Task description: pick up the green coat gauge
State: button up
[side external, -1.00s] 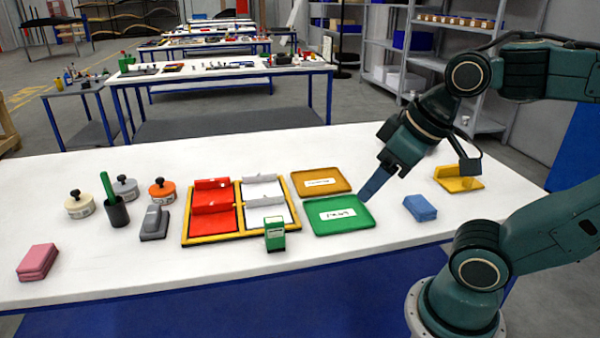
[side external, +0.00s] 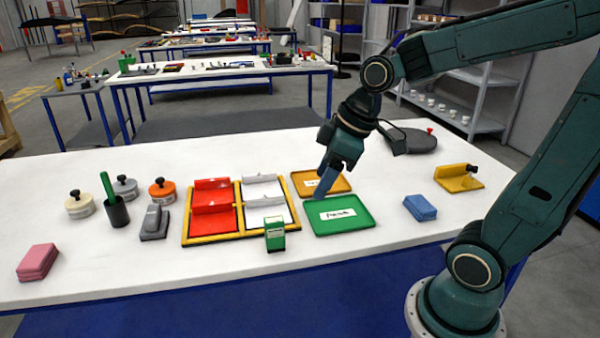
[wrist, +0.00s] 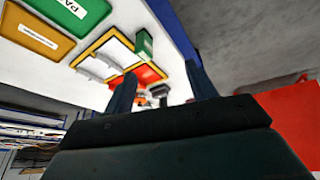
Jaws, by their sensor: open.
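The green coat gauge (side external: 275,235) is a small upright green box with a pale label. It stands on the white table, at the front edge of the yellow-framed tray. It also shows in the wrist view (wrist: 145,43), beyond my fingers. My gripper (side external: 323,196) is above the green and amber trays, to the right of the gauge and higher than it, pointing down and slightly left. In the wrist view my two gripper fingers (wrist: 161,85) are spread apart with nothing held between them.
The yellow-framed tray (side external: 212,241) holds red and white panels. A green tray (side external: 345,227) and an amber tray (side external: 306,191) lie right of it. A grey tool (side external: 154,223), a black cup (side external: 117,212) and lidded tins stand left. A blue block (side external: 420,208) lies right.

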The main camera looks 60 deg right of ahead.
aim_at(279, 218)
jog(key=w+d+f+n+y, duration=0.2)
jog(key=w+d+f+n, duration=0.2)
jog(key=w+f, duration=0.4)
jog(key=shift+w+d+y, duration=0.4)
jog(key=shift+d, duration=0.15)
jog(key=shift+x, duration=4.35)
jog(key=shift+x, duration=2.55)
jog(key=shift+s, duration=0.15)
jog(key=c, duration=1.2)
jog(key=shift+o, duration=0.2)
jog(key=shift+r, duration=0.15)
